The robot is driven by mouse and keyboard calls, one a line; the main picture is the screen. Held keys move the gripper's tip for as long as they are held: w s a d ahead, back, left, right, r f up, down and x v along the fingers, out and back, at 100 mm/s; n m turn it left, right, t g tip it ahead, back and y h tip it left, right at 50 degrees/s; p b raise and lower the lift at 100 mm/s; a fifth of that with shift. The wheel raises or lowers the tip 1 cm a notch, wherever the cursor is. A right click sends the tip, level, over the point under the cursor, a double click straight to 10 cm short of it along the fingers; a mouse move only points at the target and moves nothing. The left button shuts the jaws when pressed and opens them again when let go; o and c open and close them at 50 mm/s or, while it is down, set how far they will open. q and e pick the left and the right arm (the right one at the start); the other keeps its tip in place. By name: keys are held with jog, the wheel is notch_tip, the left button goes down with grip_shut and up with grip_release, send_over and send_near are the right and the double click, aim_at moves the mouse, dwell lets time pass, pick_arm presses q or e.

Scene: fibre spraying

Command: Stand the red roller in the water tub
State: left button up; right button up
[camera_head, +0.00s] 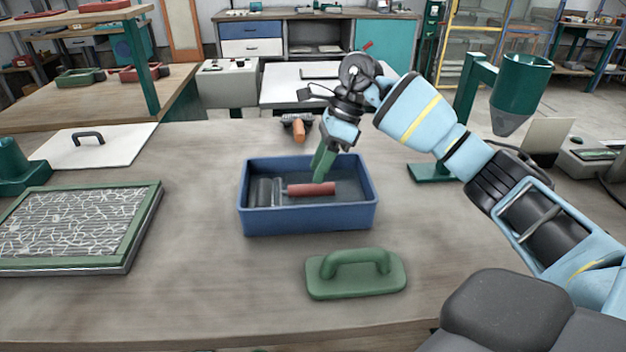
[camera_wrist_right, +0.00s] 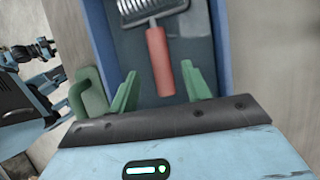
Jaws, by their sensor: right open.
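The red roller (camera_head: 311,189) lies in the blue water tub (camera_head: 308,218). Its red handle points right and its grey cage-like head is to the left. In the right wrist view the red handle (camera_wrist_right: 159,62) runs down toward the gap between my fingers. My right gripper (camera_head: 323,165) is over the tub, green fingers pointing down near the handle. The fingers (camera_wrist_right: 160,92) are spread apart and grip nothing. A blue and black arm part of mine shows at the left edge of the wrist view; its gripper is too small to read.
A green float (camera_head: 356,278) lies in front of the tub. A green-framed mesh panel (camera_head: 75,230) is at left, with a white board (camera_head: 95,148) behind it. An orange-handled tool (camera_head: 298,128) lies behind the tub. A green funnel stand (camera_head: 520,90) is at right.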

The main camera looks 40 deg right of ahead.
jog(key=v, duration=0.7)
jog(key=shift+r, duration=0.1)
